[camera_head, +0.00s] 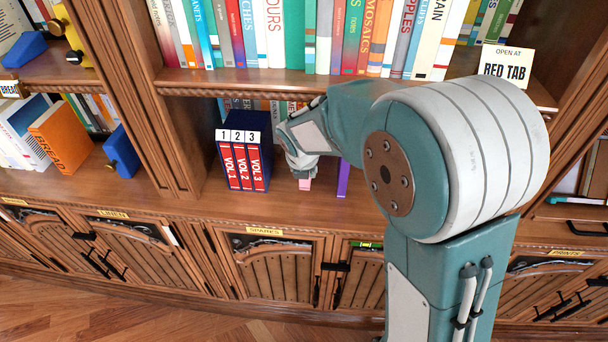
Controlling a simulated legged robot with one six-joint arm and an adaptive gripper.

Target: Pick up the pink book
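A small pink patch, which looks like the lower end of the pink book (304,184), shows on the lower shelf ledge (390,205), just right of the blue box of red volumes. My gripper (302,172) is directly above and in front of it, and hides most of it. The fingers are small and partly turned away, so I cannot tell whether they are open or shut, or whether they touch the book. My teal and white arm covers much of the shelf to the right.
A blue box (258,166) with red volumes numbered 1 to 3 stands close left of my gripper. A thin purple book (343,178) stands just right of it. A row of books (330,38) fills the shelf above. A "RED TAB" sign (504,66) is at upper right.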

